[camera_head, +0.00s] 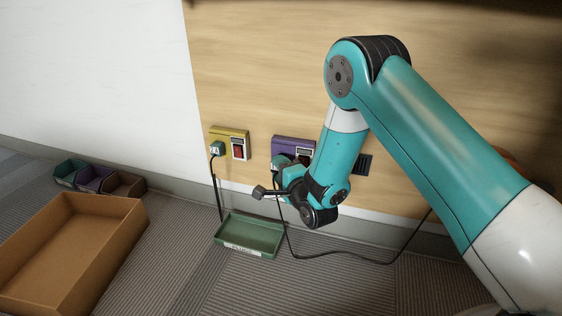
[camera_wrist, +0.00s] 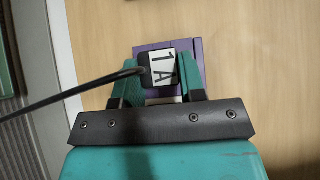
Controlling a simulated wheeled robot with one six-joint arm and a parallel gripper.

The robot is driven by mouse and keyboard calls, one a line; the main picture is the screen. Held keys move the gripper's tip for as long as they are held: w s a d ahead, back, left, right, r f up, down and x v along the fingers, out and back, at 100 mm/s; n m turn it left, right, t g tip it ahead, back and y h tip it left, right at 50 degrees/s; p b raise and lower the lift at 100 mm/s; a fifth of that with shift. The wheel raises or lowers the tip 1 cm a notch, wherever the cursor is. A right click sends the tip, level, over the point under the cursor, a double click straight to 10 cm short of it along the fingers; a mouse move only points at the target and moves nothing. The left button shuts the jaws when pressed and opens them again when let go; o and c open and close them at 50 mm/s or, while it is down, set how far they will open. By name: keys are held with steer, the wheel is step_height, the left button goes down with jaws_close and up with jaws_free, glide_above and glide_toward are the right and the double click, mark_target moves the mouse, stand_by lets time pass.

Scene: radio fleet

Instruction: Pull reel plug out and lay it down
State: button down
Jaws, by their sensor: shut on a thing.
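A dark plug (camera_wrist: 146,72) with a white label reading "1 A" sits between my fingers in the wrist view. My gripper (camera_wrist: 160,84) is shut on it. The plug is in front of the purple socket plate (camera_wrist: 190,50); whether it is fully seated cannot be told. In the head view my gripper (camera_head: 281,168) is at the purple socket plate (camera_head: 285,142) on the wood wall and hides most of the plug. A black cable (camera_head: 345,252) runs from there down to the floor and off right, towards a partly hidden orange thing (camera_head: 508,158).
A yellow socket plate (camera_head: 229,131) with a red switch and another plug (camera_head: 217,149) is to the left. Below stands a green labelled tray (camera_head: 248,252), seemingly empty. A brown open box (camera_head: 122,207) and small coloured bins (camera_head: 98,180) are at left.

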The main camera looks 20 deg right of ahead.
steer(key=shift+s, duration=0.1)
steer(key=s+a+p, duration=0.2)
steer(key=p, duration=0.1)
steer(key=shift+s, duration=0.35)
stand_by(0.6)
